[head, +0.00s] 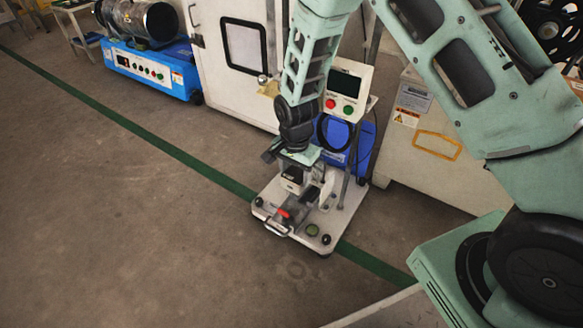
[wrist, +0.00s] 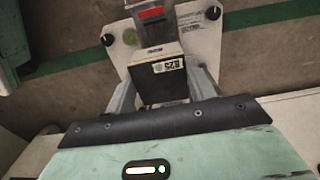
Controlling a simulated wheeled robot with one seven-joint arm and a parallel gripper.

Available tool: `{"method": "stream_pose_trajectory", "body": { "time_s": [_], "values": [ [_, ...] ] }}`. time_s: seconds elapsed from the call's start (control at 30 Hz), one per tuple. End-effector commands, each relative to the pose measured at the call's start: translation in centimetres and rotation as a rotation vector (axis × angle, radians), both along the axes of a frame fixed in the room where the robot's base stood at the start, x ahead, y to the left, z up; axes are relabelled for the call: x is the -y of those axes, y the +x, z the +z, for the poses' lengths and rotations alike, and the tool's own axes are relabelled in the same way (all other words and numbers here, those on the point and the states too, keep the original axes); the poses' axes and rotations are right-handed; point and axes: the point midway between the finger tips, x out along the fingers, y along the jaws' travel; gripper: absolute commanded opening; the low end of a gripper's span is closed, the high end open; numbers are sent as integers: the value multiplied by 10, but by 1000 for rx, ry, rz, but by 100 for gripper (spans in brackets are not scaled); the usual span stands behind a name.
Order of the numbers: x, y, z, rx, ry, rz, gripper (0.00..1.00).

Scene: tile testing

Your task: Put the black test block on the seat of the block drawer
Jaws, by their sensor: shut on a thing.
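In the head view the block (head: 293,175) shows dark under my gripper (head: 296,172), over the small test machine. What seems to be the block drawer (head: 277,226), with a front handle and a red part, is at the machine's front. In the wrist view a red part (wrist: 151,12) shows beyond the block. The drawer's seat is hidden or too small to make out.
The machine's white base plate (head: 322,243) has dark round feet or knobs and a green disc (head: 312,230). A control panel (head: 345,92) with red and green buttons stands behind. A white cabinet (head: 225,75) is at the back. The floor at left is clear.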

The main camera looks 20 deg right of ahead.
Motion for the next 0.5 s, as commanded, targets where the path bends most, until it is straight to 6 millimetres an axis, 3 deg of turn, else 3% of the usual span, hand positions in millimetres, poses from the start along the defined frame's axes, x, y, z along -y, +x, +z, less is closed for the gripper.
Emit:
{"method": "stream_pose_trajectory", "body": {
  "time_s": [0.5],
  "values": [
    [0, 0, -47, 1, 1, -1, 34]
  ]
}}
